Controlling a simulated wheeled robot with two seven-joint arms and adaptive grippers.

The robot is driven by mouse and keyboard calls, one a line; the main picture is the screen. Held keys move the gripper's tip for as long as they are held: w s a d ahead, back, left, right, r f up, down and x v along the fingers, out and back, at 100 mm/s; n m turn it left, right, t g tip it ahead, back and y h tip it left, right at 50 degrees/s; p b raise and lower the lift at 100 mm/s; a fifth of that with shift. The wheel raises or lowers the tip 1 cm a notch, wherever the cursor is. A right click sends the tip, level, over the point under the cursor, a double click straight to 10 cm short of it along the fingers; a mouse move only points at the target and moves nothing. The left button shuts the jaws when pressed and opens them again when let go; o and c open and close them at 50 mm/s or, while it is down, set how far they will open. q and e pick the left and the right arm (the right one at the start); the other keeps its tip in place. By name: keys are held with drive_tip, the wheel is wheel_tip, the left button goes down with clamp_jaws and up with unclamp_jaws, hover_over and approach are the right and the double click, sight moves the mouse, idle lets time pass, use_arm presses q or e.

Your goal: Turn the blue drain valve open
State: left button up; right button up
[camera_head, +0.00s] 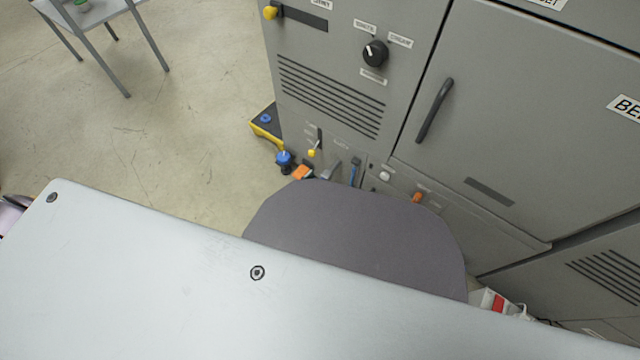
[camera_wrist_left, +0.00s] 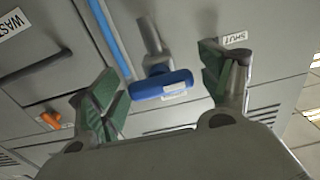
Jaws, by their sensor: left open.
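The blue drain valve handle (camera_wrist_left: 165,84) shows in the left wrist view as a blue crossbar with a small pale label, on a grey stem. My left gripper (camera_wrist_left: 160,72) is open, with one green-padded finger on each side of the handle; contact is not visible. A label reading SHUT (camera_wrist_left: 235,38) is beside the right finger. In the head view the left gripper is not clear behind my own body. Small blue parts show low on the grey machine there, but I cannot tell which is the valve. My right gripper is not in view.
The grey machine (camera_head: 490,120) fills the right of the head view, with a black knob (camera_head: 375,53) and dark door handle (camera_head: 434,110). An orange part (camera_wrist_left: 50,119) and blue strip (camera_wrist_left: 110,38) are near the valve. Open floor (camera_head: 170,130) lies left, with a grey table behind.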

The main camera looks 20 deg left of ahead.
use_arm(q)
drive_tip(key=shift+c, duration=0.2)
drive_tip(key=c, duration=1)
drive_tip(key=shift+m, duration=0.5)
drive_tip(key=m, duration=0.8)
drive_tip(key=m+b, duration=0.1)
drive_tip(key=m, duration=0.3)
drive_tip(key=shift+f+m, duration=0.1)
drive_tip(key=shift+m, duration=0.3)
drive_tip(key=shift+m+b, duration=0.35)
drive_tip(key=shift+m, duration=1.75)
